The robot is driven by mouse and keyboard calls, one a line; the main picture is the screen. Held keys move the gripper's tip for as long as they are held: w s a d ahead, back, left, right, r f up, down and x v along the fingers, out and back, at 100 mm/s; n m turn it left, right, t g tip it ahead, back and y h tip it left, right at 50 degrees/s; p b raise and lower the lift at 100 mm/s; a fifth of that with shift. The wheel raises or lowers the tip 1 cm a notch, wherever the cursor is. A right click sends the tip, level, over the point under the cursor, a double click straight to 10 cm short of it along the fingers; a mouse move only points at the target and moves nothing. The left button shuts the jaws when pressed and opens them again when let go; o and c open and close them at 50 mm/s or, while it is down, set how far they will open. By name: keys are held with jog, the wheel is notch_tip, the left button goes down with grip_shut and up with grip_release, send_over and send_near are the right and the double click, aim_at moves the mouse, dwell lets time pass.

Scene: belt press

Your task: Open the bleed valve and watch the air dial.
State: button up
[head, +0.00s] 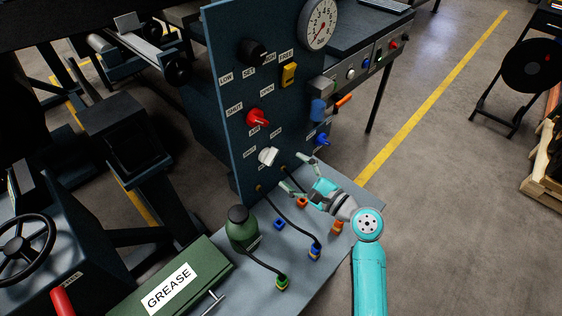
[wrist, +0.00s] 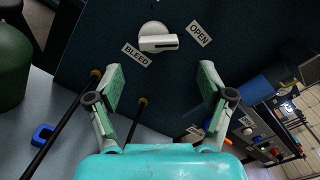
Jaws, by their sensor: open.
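The bleed valve is a white knob (head: 267,157) low on the dark blue panel. In the wrist view the knob (wrist: 157,38) has its bar lying roughly level, a dark mark at its right end. A BLEED label is at its lower left and an OPEN label at its upper right. My gripper (head: 294,172) is open and empty in front of the panel, just right of the knob in the head view. In the wrist view the gripper's (wrist: 161,75) fingers are spread below the knob, apart from it. The air dial (head: 320,24) is at the panel's top; its reading is too small to tell.
A red valve (head: 257,118), a yellow switch (head: 289,74), a black knob (head: 254,52) and blue fittings (head: 318,110) share the panel. Cables, a green bottle (head: 241,228) and colored blocks stand on the grey shelf (head: 330,262) below. A green GREASE box (head: 170,285) is at front left.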

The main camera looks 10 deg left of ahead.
jog(key=shift+v, duration=2.2)
